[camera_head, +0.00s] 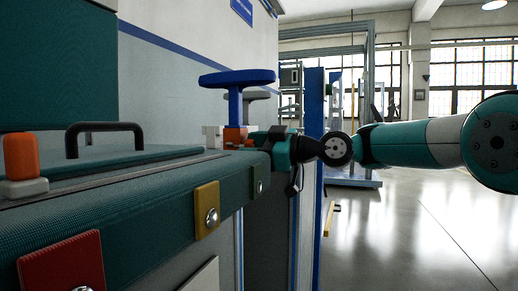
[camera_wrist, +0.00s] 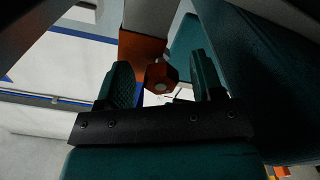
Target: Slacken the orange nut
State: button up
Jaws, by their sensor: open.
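The orange nut (camera_wrist: 161,77) shows in the wrist view between the two dark green fingers of my gripper (camera_wrist: 160,66). The fingers stand open, one on each side of the nut, with a visible gap on both sides. Behind the nut is an orange block (camera_wrist: 143,46). In the head view, my gripper (camera_head: 258,138) is at the far end of the green bench, beside an orange part (camera_head: 235,137) under a blue T-shaped piece (camera_head: 236,78). The nut itself cannot be made out there.
The green bench (camera_head: 110,205) runs along the left, with a black handle (camera_head: 104,127) and an orange knob (camera_head: 21,155) on a white base. Red (camera_head: 60,262), yellow (camera_head: 206,208) and green (camera_head: 260,187) plates are on its front. The floor (camera_head: 420,235) on the right is clear.

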jog(key=p+v, duration=0.4)
jog(key=v, duration=1.3)
jog(key=shift+d, duration=0.2)
jog(key=shift+s+r, duration=0.1)
jog(key=shift+s, duration=0.05)
jog(key=s+a+m+g+h+p, duration=0.2)
jog(key=s+a+h+p, duration=0.15)
jog(key=s, duration=0.25)
jog(key=s+a+m+g+h+p, duration=0.1)
jog(key=s+a+m+h+p, duration=0.15)
jog(key=s+p, duration=0.3)
jog(key=s+d+f+m+g+h+p, duration=0.15)
jog(key=s+d+m+h+p, duration=0.25)
jog(key=s, duration=0.6)
jog(key=s+d+f+m+g+h+p, duration=0.1)
jog(key=s+d+m+g+h+p, duration=0.2)
jog(key=s, duration=0.6)
notch_tip(320, 180, up, 37)
jog(key=t+p, duration=0.1)
jog(key=p, duration=3.5)
jog(key=shift+w+f+m, duration=0.15)
jog(key=shift+f+m, duration=0.1)
jog(key=shift+m, duration=0.2)
